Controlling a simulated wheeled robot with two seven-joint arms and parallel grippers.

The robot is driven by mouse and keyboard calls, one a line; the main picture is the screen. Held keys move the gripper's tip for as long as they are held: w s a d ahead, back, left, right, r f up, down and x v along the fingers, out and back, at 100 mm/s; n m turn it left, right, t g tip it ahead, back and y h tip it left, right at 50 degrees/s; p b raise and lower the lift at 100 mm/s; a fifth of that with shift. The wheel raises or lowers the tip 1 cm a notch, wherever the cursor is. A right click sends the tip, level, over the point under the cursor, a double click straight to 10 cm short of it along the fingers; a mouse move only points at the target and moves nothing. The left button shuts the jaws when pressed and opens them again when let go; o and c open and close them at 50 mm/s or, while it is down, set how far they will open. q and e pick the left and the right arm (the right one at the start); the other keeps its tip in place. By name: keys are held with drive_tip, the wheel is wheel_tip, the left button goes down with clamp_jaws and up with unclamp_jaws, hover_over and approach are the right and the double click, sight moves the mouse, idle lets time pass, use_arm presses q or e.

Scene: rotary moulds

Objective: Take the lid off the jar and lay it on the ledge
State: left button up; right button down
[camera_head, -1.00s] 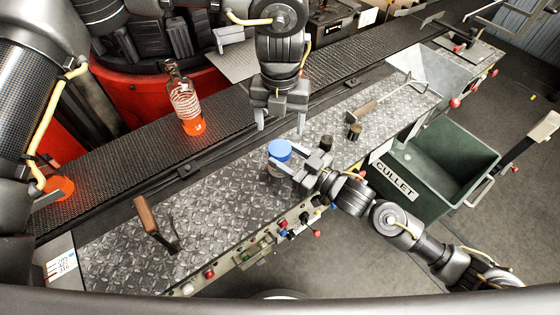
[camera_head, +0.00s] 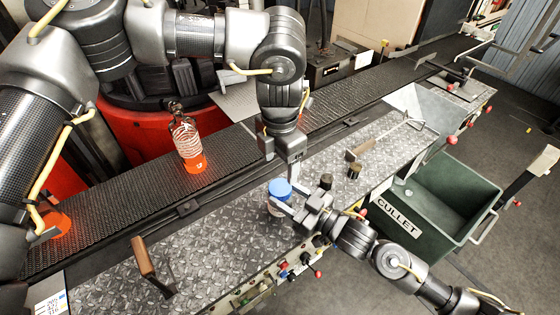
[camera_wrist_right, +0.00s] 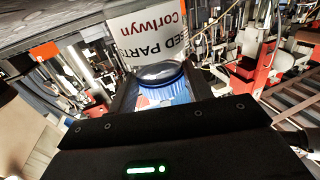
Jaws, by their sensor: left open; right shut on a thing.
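The jar (camera_head: 276,208) is in the middle of the head view, above the near edge of the diamond-plate ledge (camera_head: 205,245). Its blue lid (camera_head: 280,187) is on top. My right gripper (camera_head: 291,201) comes from the lower right and is shut on the jar, one finger in front just below the lid. My left gripper (camera_head: 280,165) is open, pointing down just above the lid; contact cannot be made out. In the right wrist view the blue lid (camera_wrist_right: 165,93) shows between the fingers.
A wood-handled tool (camera_head: 143,257) lies on the ledge's left part. A small dark cylinder (camera_head: 354,171) and a long-handled tool (camera_head: 375,144) lie to the right. A conveyor with a glowing orange bottle (camera_head: 188,145) runs behind. A green CULLET bin (camera_head: 450,190) stands at right.

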sight(280, 187)
use_arm(q)
drive_tip(key=shift+f, duration=4)
drive_tip(key=shift+c, duration=0.4)
drive_tip(key=c, duration=0.9)
drive_tip(key=n, duration=0.4)
drive_tip(key=shift+n, duration=0.4)
drive_tip(key=shift+c, duration=0.2)
drive_tip(key=o, duration=1.1)
